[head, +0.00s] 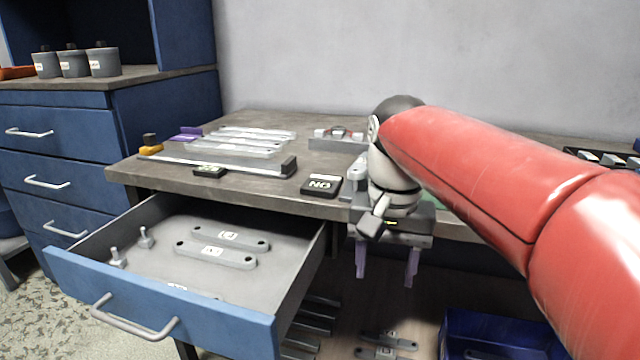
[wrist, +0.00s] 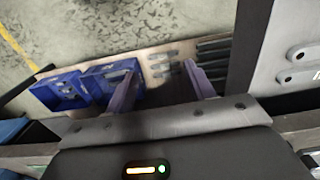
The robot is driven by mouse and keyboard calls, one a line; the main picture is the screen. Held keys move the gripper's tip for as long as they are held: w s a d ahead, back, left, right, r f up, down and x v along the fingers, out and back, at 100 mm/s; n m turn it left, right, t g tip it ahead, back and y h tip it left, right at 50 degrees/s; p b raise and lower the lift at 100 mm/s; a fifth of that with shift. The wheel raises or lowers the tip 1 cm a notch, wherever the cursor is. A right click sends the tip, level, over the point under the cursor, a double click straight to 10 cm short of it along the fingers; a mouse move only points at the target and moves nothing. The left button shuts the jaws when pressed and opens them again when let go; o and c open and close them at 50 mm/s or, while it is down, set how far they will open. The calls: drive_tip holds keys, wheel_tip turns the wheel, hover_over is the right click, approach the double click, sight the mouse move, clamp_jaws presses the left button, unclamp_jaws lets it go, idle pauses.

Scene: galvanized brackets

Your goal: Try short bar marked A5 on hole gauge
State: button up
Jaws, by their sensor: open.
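My gripper (head: 387,266) is open and empty, with its purple fingers pointing down in front of the bench edge, right of the open drawer. It also shows in the wrist view (wrist: 160,88), with the lower shelf below it. In the drawer lie two short two-hole bars, a rear bar (head: 229,237) and a front bar (head: 215,254), each with a white label too small to read. Two upright metal pegs (head: 146,238) stand at the drawer's left; I cannot tell whether they are the hole gauge. I cannot tell which bar is A5.
The pulled-out drawer (head: 160,304) juts from the bench (head: 250,188). Long bars (head: 250,134), a straight stop rail (head: 225,164) and a black "NO" plate (head: 321,185) lie on top. Below are more bars (head: 388,341) and a blue bin (head: 470,322).

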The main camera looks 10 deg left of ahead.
drive_tip(key=w+d+f, duration=0.2)
drive_tip(key=d+f, duration=0.2)
drive_tip(key=f, duration=0.5)
drive_tip(key=shift+w+d+f, duration=0.15)
drive_tip(key=shift+w+d, duration=0.1)
drive_tip(key=s+d+f+t, duration=0.1)
drive_tip(key=s+d+t, duration=0.4)
drive_tip(key=s+d, duration=0.6)
drive_tip(key=s, duration=0.4)
drive_tip(key=shift+d+f+n+t, duration=0.25)
drive_tip(key=shift+d+n+t, duration=0.05)
drive_tip(key=shift+o, duration=0.5)
